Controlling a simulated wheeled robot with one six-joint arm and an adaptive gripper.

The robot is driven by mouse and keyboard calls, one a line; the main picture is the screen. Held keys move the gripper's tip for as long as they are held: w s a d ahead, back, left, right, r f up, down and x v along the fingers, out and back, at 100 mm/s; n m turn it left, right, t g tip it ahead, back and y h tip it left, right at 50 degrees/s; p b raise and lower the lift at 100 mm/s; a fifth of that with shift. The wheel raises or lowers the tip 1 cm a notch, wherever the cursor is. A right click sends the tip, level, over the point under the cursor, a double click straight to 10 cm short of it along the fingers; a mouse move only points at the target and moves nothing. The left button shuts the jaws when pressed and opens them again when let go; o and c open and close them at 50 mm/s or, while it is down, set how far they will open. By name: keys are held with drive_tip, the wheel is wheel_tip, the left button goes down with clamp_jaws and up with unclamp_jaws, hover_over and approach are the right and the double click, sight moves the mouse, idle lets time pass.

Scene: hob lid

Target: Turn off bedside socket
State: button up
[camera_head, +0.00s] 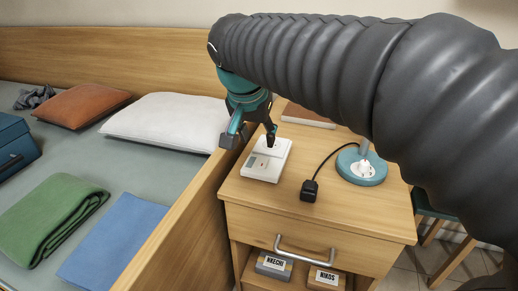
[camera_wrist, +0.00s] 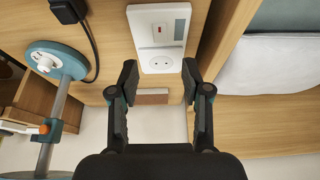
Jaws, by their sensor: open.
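The bedside socket is a white rectangular unit (camera_head: 266,161) on top of the wooden nightstand, near its bed-side edge. In the wrist view the unit (camera_wrist: 170,20) shows an empty round outlet (camera_wrist: 160,60) at its lower end. Higher up are a small red mark and a pale grey rectangular panel; which of them is the switch I cannot tell. My gripper (camera_head: 250,135) is open and empty above the socket unit, and its fingers partly hide the unit's far end in the head view. In the wrist view the open fingers (camera_wrist: 160,80) straddle the space just below the outlet.
A black plug (camera_head: 309,190) on a cord lies on the nightstand (camera_head: 250,197). A teal round base (camera_head: 360,168) with a white top piece stands to its right. A book (camera_head: 306,116) lies at the back. The bed's wooden side rail (camera_head: 195,205) borders the left.

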sight(263, 162)
drive_tip(key=b+x, duration=0.1)
drive_tip(key=x, duration=0.8)
drive_tip(key=shift+w+f, duration=0.1)
drive_tip(key=shift+f, duration=0.25)
clamp_jaws()
